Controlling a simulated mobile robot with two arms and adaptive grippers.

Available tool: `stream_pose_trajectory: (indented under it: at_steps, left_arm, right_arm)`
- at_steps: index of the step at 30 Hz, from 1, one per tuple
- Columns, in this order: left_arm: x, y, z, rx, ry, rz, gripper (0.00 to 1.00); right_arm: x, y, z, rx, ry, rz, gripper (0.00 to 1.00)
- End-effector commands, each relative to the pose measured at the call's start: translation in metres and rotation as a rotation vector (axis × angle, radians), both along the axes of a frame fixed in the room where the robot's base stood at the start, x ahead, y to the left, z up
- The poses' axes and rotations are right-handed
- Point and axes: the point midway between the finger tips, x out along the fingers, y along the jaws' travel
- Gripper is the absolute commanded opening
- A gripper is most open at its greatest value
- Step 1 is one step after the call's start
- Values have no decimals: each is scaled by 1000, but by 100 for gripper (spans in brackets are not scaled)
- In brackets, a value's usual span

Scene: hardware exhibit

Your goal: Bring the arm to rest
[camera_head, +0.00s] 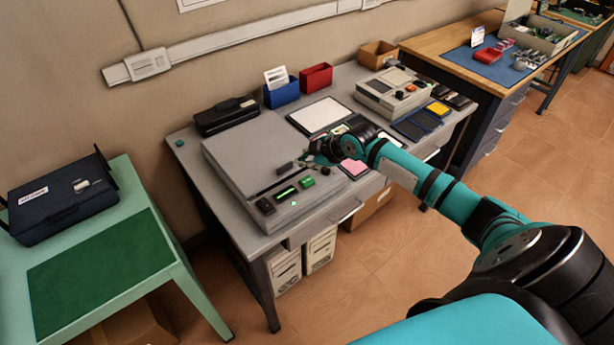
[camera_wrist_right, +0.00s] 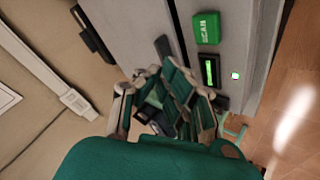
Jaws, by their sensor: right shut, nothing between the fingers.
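My right arm reaches in from the lower right in the head view. Its right gripper (camera_head: 307,160) is over the front right part of a grey scanner (camera_head: 235,145) on the grey desk. The gripper is shut and empty. In the wrist view the closed green and grey fingers (camera_wrist_right: 172,85) are beside the scanner's control strip. A green SCAN button (camera_wrist_right: 206,27) and a small lit green display (camera_wrist_right: 210,71) are close to them. The button (camera_head: 307,182) and display (camera_head: 286,193) also show in the head view. Whether the fingertips touch the scanner cannot be told. My left gripper is out of view.
The grey desk (camera_head: 348,74) also holds a blue bin (camera_head: 281,93), a red bin (camera_head: 316,77), a pink pad (camera_head: 354,168) and a grey device (camera_head: 392,92). A green table (camera_head: 133,177) with a dark blue router-like box (camera_head: 62,207) stands left. Floor is open at right.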

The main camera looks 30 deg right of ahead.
Motion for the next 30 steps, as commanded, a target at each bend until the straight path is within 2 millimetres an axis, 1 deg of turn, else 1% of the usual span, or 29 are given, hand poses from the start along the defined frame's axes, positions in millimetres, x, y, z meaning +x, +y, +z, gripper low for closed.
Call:
stream_pose_trajectory:
  at_steps: [21, 23, 26, 29, 30]
  left_arm:
    - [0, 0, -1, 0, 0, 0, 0]
    - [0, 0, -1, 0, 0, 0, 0]
    - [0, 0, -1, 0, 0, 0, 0]
    - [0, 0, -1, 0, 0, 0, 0]
    - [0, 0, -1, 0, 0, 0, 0]
  right_arm:
    - [0, 0, -2, 0, 1, 1, 0]
    - [-2, 3, -3, 3, 4, 1, 0]
    - [-13, 20, -15, 16, 33, 11, 0]
    - [-41, 57, -38, 47, 97, 19, 0]
    - [-58, 77, -49, 64, 132, 17, 0]
